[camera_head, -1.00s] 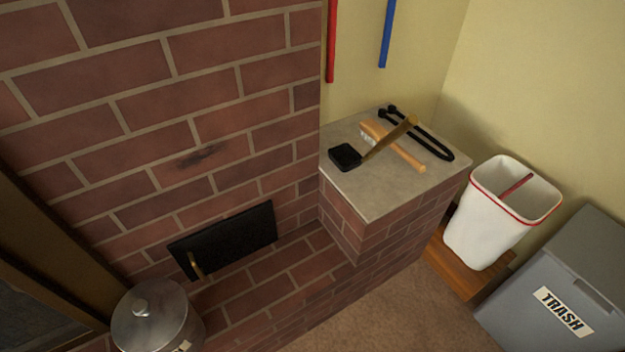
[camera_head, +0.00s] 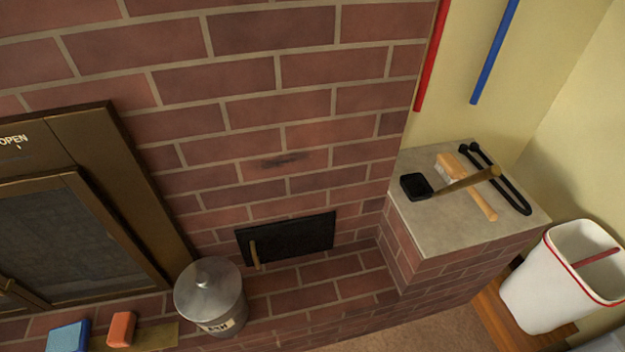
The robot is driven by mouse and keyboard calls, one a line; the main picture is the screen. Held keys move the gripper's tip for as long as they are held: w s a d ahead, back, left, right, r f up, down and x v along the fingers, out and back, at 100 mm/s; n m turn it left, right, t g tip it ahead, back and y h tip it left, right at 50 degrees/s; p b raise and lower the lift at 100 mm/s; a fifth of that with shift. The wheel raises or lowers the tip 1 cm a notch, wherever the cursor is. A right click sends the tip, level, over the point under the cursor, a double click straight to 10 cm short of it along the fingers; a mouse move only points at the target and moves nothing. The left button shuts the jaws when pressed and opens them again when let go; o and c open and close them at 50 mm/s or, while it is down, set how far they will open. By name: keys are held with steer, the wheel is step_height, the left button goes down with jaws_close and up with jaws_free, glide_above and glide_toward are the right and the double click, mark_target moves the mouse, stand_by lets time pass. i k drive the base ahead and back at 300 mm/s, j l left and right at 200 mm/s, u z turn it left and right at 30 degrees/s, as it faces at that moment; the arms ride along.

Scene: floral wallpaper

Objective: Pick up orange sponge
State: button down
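The orange sponge (camera_head: 121,329) is a small orange block at the bottom left of the head view. It lies on the brick hearth ledge, at the left end of a flat brass-coloured strip. A blue block (camera_head: 68,336) lies just left of it, cut off by the lower picture edge. My gripper is not in view.
A lidded metal can (camera_head: 211,296) stands on the ledge right of the sponge. Behind are a brass-framed fireplace door (camera_head: 60,225) and a small black hatch (camera_head: 287,239). A stone-topped brick block (camera_head: 450,225) holds tools, including a brush (camera_head: 466,185). A white bin (camera_head: 560,280) stands far right.

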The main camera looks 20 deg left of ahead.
mark_target(122, 329)
steer(key=u, duration=1.9)
